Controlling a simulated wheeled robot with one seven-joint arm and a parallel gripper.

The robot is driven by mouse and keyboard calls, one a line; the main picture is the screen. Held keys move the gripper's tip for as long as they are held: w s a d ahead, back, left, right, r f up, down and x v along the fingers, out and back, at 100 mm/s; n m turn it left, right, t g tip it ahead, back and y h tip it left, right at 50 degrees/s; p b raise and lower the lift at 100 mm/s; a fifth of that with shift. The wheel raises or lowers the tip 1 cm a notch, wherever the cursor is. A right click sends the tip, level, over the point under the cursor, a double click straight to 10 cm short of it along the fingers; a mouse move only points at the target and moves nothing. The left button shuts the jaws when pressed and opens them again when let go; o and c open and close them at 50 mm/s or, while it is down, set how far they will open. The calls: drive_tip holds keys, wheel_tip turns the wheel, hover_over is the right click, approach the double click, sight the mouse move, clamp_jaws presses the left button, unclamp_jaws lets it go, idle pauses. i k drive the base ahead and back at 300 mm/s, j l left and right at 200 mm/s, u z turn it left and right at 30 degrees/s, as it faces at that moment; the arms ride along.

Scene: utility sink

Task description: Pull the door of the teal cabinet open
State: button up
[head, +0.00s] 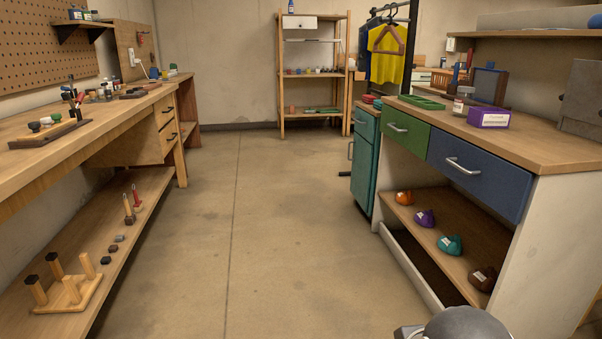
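The teal cabinet (368,128) stands at the far end of the right-hand workbench, beyond the green drawer. Its front faces left, toward the aisle, and is seen at a steep angle. The teal door (364,178) is the tall lower panel and looks shut. A metal handle (350,150) sits near its upper part. A narrower teal panel is above the door. My gripper is not in view. A rounded grey part of my own arm shows at the bottom edge, right of the middle, well short of the cabinet.
The concrete floor (240,220) between the benches is clear. The right bench has a green drawer (408,132), a blue drawer (475,170) and a low shelf (436,218) with several coloured items. A wooden workbench (60,145) runs along the left. A shelf rack (312,92) stands behind.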

sight(361, 167)
drive_tip(key=i, duration=2.4)
drive_tip(key=i+z, duration=0.1)
drive_tip(key=i, duration=0.4)
drive_tip(key=i+j+z, duration=0.1)
drive_tip(key=i, duration=0.4)
drive_tip(key=i+j, duration=0.1)
drive_tip(key=i, duration=0.4)
drive_tip(key=i+j+z, duration=0.15)
drive_tip(key=i, duration=0.35)
drive_tip(key=i+j+z, duration=0.1)
drive_tip(key=i, duration=0.4)
